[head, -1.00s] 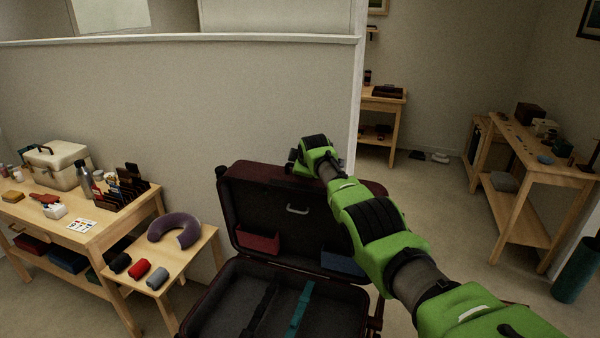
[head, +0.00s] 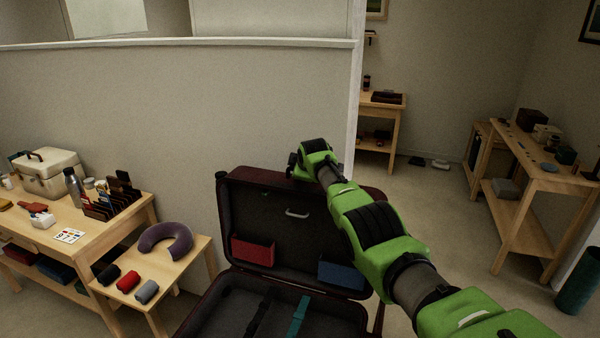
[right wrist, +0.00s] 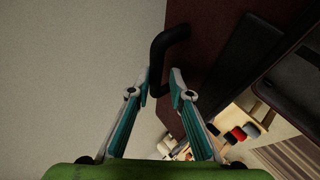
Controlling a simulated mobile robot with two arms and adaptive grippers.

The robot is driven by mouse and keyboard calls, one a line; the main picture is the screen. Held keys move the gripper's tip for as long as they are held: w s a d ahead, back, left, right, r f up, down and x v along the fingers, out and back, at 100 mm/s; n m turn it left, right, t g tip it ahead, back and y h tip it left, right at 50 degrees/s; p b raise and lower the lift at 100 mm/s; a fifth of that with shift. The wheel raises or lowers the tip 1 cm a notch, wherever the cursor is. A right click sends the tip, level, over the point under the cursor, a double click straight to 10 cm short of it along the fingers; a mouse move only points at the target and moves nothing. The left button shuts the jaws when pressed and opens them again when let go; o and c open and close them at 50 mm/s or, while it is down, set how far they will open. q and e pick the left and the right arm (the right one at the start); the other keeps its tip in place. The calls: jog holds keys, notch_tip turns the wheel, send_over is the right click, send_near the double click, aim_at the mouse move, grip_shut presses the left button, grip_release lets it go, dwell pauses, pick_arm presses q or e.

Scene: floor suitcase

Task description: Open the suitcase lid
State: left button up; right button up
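The dark maroon suitcase (head: 205,318) lies on the floor with its lid (head: 222,225) standing up, its dark inner side facing me. The lid's lining has a red pocket (head: 252,251), a blue pocket (head: 341,275) and a light handle-shaped piece (head: 297,212). My right arm reaches to the lid's top edge, and the gripper end is mostly hidden behind it. In the right wrist view, my right gripper (right wrist: 158,78) has its fingers apart, with the black suitcase handle (right wrist: 170,40) partly between the tips; I see no firm grip. My left gripper is not in view.
A low wooden table (head: 192,262) with a purple neck pillow (head: 155,236) and small rolled items stands left of the suitcase. A longer table (head: 95,236) is beyond it. A half wall (head: 180,110) rises behind the lid. Open floor lies to the right.

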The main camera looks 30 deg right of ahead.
jog(key=shift+s+r, duration=0.1)
jog(key=shift+s+a+r, duration=0.2)
jog(key=shift+s+r, duration=0.2)
jog(key=shift+s, duration=0.05)
jog(key=v, duration=1)
jog(key=shift+s, duration=0.2)
jog(key=shift+a+r, duration=0.1)
jog(key=shift+r, duration=0.05)
